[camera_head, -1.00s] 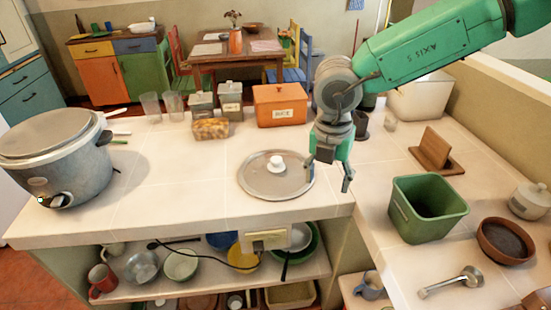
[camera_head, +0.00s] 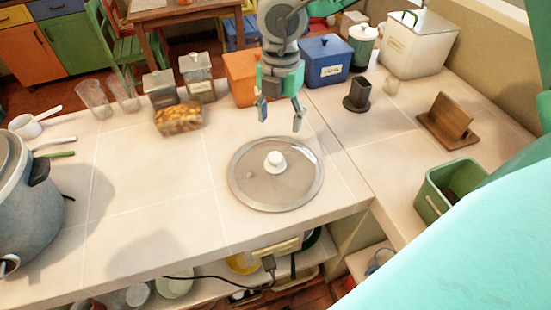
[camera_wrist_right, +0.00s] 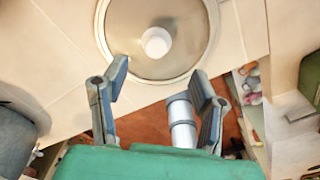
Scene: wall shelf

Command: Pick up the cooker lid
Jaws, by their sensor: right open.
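The cooker lid (camera_head: 255,186) is a round, flat, translucent disc with a metal rim and a white knob (camera_head: 276,161). It lies flat on the pale tiled counter near the front edge. My right gripper (camera_head: 279,115) is open and empty, above and behind the lid in the head view. In the right wrist view the lid (camera_wrist_right: 128,50) shows at the top, beyond the two parted fingers (camera_wrist_right: 158,85), apart from them. The cooker (camera_head: 30,215) is a grey pot at the left edge, partly cut off. My left gripper is not in view.
A bread-like block (camera_head: 178,119), glasses (camera_head: 95,98), grey canisters (camera_head: 198,78), an orange box (camera_head: 240,75) and a blue box (camera_head: 323,62) stand behind. A green bin (camera_head: 432,190) stands right. The counter left of the lid is clear.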

